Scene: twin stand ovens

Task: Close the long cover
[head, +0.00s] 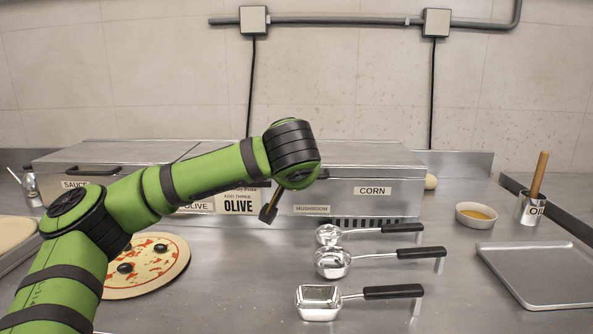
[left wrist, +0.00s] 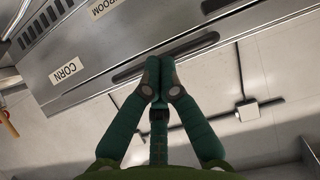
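The long cover (head: 372,156) is a grey metal lid on the right part of the steel topping box. It appears to lie flat over the box in the head view. Its long dark handle (left wrist: 205,42) shows in the left wrist view. My left gripper (left wrist: 159,62) has its two green fingers together, with nothing visible between them. Its fingertips overlap the handle in the picture; I cannot tell if they touch it. My right gripper is not in view.
A shorter cover with a black handle (head: 93,170) is at the left.

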